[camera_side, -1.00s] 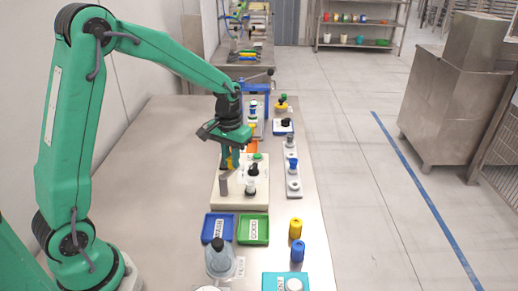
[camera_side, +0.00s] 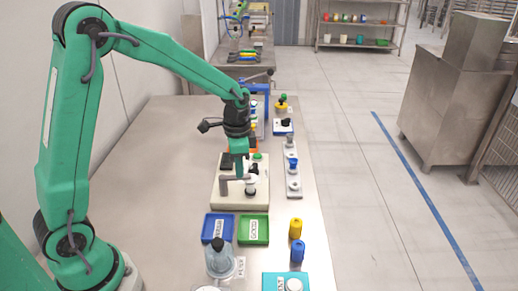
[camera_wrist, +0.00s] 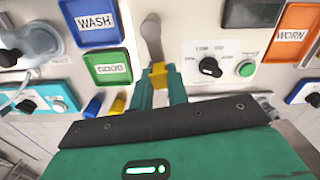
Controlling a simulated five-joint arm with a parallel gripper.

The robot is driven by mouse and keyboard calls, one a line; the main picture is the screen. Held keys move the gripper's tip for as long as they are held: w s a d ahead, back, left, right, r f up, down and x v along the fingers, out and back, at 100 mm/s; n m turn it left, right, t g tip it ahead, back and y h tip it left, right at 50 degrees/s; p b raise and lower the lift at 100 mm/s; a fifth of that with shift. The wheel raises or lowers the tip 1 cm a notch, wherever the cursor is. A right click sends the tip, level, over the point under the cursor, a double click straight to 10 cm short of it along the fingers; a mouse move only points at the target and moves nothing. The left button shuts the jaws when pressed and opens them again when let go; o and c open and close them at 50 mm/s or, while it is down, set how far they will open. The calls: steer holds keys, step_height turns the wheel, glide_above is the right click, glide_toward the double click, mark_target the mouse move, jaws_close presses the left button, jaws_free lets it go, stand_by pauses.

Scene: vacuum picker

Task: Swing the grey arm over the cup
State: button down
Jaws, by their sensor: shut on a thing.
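The beige picker base (camera_side: 228,202) stands on the steel table in the side view. Its grey arm (camera_side: 234,180) reaches from the post at the left towards the white-and-black cup (camera_side: 251,187) at the right; exact alignment over it is unclear. My gripper (camera_side: 239,172) is low over the base, at the grey arm. In the wrist view, my gripper (camera_wrist: 158,82) is shut on the arm's yellow part, with the grey arm (camera_wrist: 151,35) running up from it. I cannot make out the cup in the wrist view. The base's black knob (camera_wrist: 210,67) and green button (camera_wrist: 246,68) show right of the fingers.
A blue WASH tray (camera_side: 219,239) and a green GOOD tray (camera_side: 253,241) lie in front of the base. A bottle (camera_side: 219,262) and yellow (camera_side: 296,228) and blue (camera_side: 298,251) cylinders stand nearer. A grey strip (camera_side: 293,185) with several parts lies right. The table's left is clear.

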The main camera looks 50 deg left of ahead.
steer(key=shift+s+d+r+m, duration=0.1)
steer(key=shift+s+d+m, duration=0.2)
steer(key=shift+m, duration=0.6)
steer(key=c, duration=1.4)
jaws_free()
steer(key=shift+o, duration=0.2)
step_height(320, 180, up, 7)
steer(key=shift+r, duration=0.4)
steer(key=shift+r, duration=0.1)
